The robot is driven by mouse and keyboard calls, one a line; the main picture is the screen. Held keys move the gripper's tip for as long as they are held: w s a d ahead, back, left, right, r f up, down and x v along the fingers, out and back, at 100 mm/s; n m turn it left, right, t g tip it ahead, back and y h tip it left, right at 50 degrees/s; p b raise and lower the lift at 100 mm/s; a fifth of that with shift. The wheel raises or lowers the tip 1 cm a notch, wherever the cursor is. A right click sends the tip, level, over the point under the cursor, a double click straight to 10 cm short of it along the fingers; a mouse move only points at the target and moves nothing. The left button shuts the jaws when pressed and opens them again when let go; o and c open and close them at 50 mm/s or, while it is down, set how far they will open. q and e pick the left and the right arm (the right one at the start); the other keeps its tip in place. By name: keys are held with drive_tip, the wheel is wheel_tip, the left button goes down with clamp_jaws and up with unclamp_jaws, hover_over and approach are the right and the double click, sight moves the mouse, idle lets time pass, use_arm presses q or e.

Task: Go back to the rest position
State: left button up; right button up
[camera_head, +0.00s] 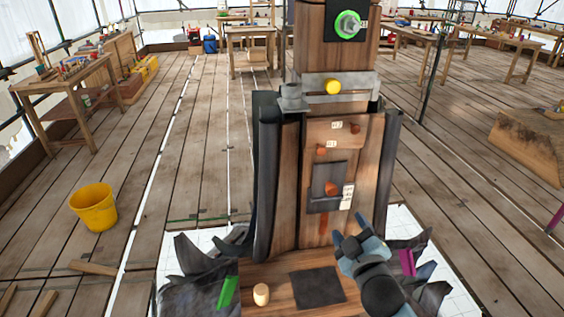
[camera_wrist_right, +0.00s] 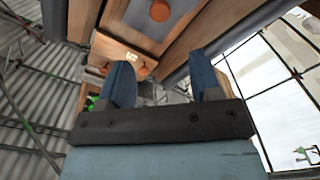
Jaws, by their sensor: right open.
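My right gripper (camera_head: 349,221) is low in front of the right side of the wooden spire (camera_head: 285,190) in the head view. Its blue fingers are apart with nothing between them. In the right wrist view the open gripper (camera_wrist_right: 163,66) points up toward wooden panels with orange-brown knobs (camera_wrist_right: 160,11). I cannot tell how far the fingertips are from the spire face. My left gripper is not in view.
A wooden ledge with a dark square (camera_head: 317,287) and a small pale wooden peg (camera_head: 261,294) lies at the spire's foot. Dark crumpled sheeting flanks it. A yellow bucket (camera_head: 93,207) stands on the floor at left. Workbenches (camera_head: 70,95) line the back; floor between is mostly clear.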

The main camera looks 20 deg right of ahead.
drive_tip(key=s+a+f+m+g+y+p, duration=0.1)
drive_tip(key=s+a+f+g+y+p, duration=0.2)
drive_tip(key=s+a+f, duration=0.4)
drive_tip(key=s+a+f+m+g+y+p, duration=0.2)
drive_tip(key=s+a+f, duration=0.4)
drive_tip(key=f, duration=0.6)
drive_tip(key=s+g+y+p, duration=0.1)
drive_tip(key=y, duration=0.1)
drive_tip(key=shift+a+f+y, duration=0.2)
drive_tip(key=shift+a+y, duration=0.1)
drive_tip(key=shift+a, duration=0.05)
